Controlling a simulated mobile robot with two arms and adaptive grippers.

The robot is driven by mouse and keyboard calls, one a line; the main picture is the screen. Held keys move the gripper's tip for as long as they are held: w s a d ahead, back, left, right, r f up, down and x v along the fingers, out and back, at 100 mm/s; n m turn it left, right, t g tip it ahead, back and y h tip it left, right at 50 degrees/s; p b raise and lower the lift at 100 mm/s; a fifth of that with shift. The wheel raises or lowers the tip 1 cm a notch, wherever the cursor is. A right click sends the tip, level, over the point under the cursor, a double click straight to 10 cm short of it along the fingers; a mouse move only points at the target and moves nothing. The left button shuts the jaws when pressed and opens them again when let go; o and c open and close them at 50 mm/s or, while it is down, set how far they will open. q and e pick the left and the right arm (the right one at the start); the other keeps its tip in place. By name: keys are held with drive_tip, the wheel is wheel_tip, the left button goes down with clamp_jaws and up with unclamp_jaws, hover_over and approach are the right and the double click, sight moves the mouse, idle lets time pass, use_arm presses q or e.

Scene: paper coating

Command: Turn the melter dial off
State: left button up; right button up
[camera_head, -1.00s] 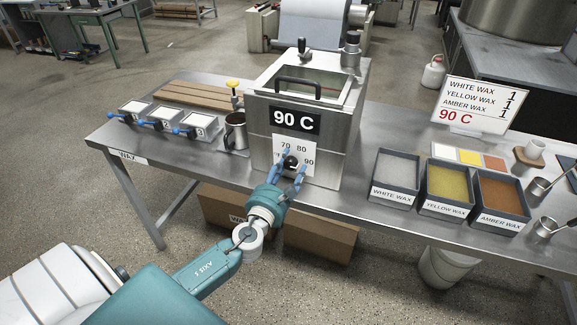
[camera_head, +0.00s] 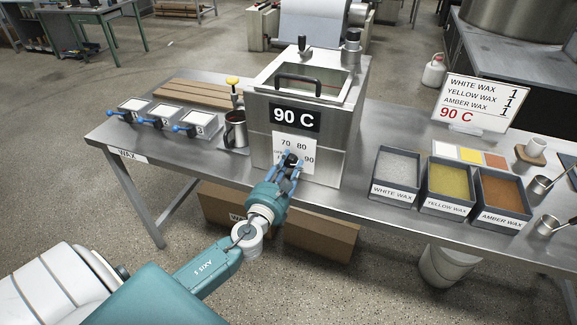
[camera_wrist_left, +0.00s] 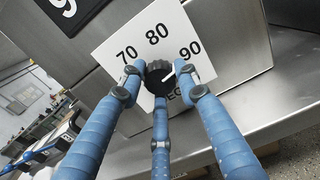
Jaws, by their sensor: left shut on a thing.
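The melter (camera_head: 330,130) is a steel box on the table with a "90 C" display (camera_head: 295,120) on its front. Its black dial (camera_head: 292,159) sits on a white scale plate (camera_head: 285,141) marked 70, 80 and 90. My left gripper (camera_head: 290,165) is at the dial, its blue fingers closed around it. The lower marking on the plate is partly hidden by the fingers. My right gripper is not in view.
White, yellow and amber wax bins (camera_head: 447,187) stand right of the melter, with a sign (camera_head: 484,102) behind them. A metal jug (camera_head: 236,130) and several small molds (camera_head: 165,117) stand to the left. Cardboard boxes (camera_head: 315,235) sit under the table.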

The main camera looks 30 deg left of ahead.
use_arm(q)
drive_tip(key=n+b, duration=0.1)
drive_tip(key=n, duration=0.3)
drive_tip(key=n+b, duration=0.1)
drive_tip(key=n, duration=0.4)
drive_tip(key=shift+r, duration=0.1)
drive_tip(key=n, duration=0.4)
drive_tip(key=shift+a+n+b, duration=0.1)
drive_tip(key=shift+n+b, duration=0.2)
drive_tip(key=shift+b, duration=0.1)
drive_tip(key=n, duration=0.3)
drive_tip(key=shift+n, duration=0.3)
drive_tip(key=n, duration=0.3)
drive_tip(key=shift+n+p, duration=0.3)
drive_tip(key=shift+p, duration=0.05)
drive_tip(key=n+p, duration=0.1)
drive_tip(key=n, duration=0.3)
drive_tip(key=shift+n, duration=0.3)
drive_tip(key=n+p, duration=0.2)
drive_tip(key=n, duration=0.3)
drive_tip(key=shift+f+n+p, duration=0.2)
drive_tip(key=shift+n+p, duration=0.35)
drive_tip(key=shift+n, duration=1.35)
